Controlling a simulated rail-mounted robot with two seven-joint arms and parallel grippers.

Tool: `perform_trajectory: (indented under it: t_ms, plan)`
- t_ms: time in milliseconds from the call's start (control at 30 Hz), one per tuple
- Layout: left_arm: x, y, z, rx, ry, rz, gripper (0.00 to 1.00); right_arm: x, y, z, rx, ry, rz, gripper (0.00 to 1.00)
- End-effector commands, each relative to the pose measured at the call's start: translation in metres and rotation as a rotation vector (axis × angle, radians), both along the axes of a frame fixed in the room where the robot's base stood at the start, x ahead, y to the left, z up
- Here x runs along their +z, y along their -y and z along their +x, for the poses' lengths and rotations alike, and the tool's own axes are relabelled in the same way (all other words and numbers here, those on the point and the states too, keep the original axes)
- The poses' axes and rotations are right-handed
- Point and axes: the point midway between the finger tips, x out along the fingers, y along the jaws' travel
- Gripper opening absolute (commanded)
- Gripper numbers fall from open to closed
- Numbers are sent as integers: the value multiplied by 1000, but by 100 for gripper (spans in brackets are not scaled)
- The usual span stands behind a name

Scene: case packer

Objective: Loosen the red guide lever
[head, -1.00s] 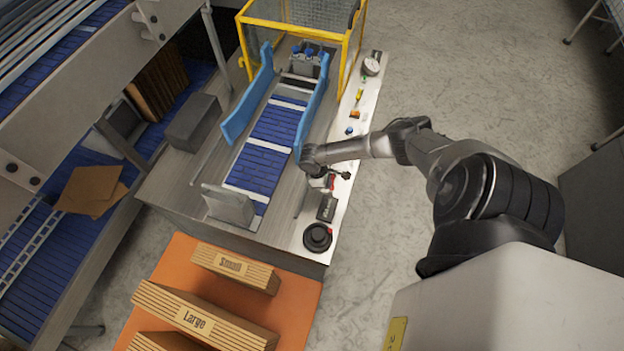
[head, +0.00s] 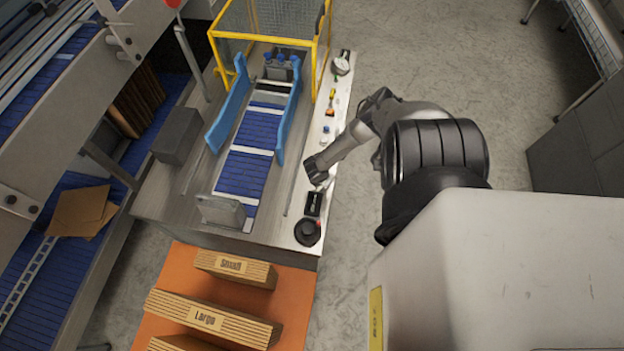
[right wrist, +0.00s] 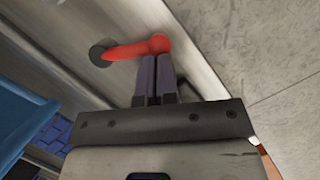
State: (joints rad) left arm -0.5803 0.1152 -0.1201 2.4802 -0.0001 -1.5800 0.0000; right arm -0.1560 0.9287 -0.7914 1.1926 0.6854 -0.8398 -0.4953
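The red guide lever (right wrist: 128,49) shows in the right wrist view, pivoting on a dark round hub at its left, its rounded end to the right. My right gripper (right wrist: 153,58) has its two dark fingers side by side with only a thin seam between them. Their tips are at the lever's rounded end; whether they touch it I cannot tell. In the head view my right gripper (head: 316,174) is low over the pale control strip, mostly hidden by its own wrist. The lever is hidden there. My left gripper is not in view.
Blue guide rails (head: 230,108) flank the blue conveyor (head: 247,160). On the strip are a black box (head: 313,204), a round black knob (head: 307,232) and small coloured controls. A yellow cage (head: 270,38) stands behind. Cartons (head: 234,269) lie on an orange mat (head: 296,300).

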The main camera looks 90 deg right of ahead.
Motion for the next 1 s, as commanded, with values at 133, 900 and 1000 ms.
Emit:
perform_trajectory:
  t_ms: [133, 900, 1000]
  plan:
    - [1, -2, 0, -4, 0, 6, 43, -1, 3, -7, 76, -3, 0, 0]
    - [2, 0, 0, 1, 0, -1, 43, -2, 7, -11, 175, -2, 1, 0]
    - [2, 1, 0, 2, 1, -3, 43, -2, 7, -11, 174, -1, 2, 0]
